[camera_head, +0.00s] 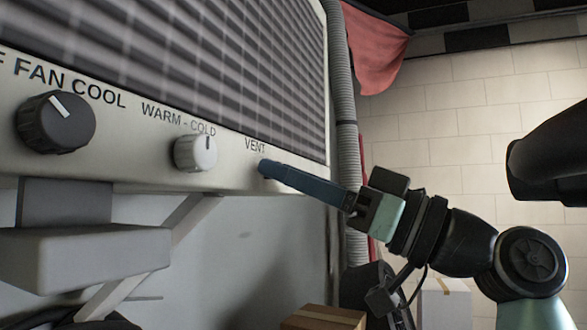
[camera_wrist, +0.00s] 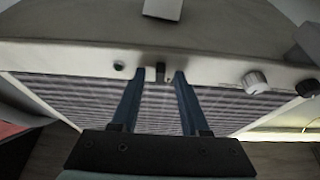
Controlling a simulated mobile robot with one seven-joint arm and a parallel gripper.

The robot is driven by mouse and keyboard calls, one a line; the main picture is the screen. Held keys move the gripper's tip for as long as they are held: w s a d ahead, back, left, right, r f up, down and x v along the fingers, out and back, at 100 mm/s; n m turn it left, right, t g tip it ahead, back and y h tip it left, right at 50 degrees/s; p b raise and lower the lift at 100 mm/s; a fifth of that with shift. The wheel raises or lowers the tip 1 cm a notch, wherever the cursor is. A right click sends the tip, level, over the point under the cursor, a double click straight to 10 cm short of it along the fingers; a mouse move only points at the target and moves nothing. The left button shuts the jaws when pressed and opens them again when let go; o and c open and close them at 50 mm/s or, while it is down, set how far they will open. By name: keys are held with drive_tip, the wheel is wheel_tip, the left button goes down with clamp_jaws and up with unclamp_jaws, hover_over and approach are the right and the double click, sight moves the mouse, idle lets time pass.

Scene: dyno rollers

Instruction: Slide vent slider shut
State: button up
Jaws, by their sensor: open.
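The vent slider is a small dark tab (camera_wrist: 160,71) on the panel's front strip, seen in the wrist view. My gripper (camera_head: 266,168) reaches in from the right in the head view, with its blue fingertips just below the VENT label. In the wrist view the two fingers are apart, one on each side of the tab, with small gaps showing. Whether either finger touches the tab I cannot tell. In the head view the fingers hide the tab.
The white WARM-COLD knob (camera_head: 195,152) and the dark FAN knob (camera_head: 56,122) lie left of the slider. A louvred grille (camera_head: 210,60) rises above. A small round button (camera_wrist: 119,66) sits beside the fingers. A grey hose (camera_head: 345,110) runs along the unit's right edge.

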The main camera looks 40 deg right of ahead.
clamp_jaws()
idle(1.4)
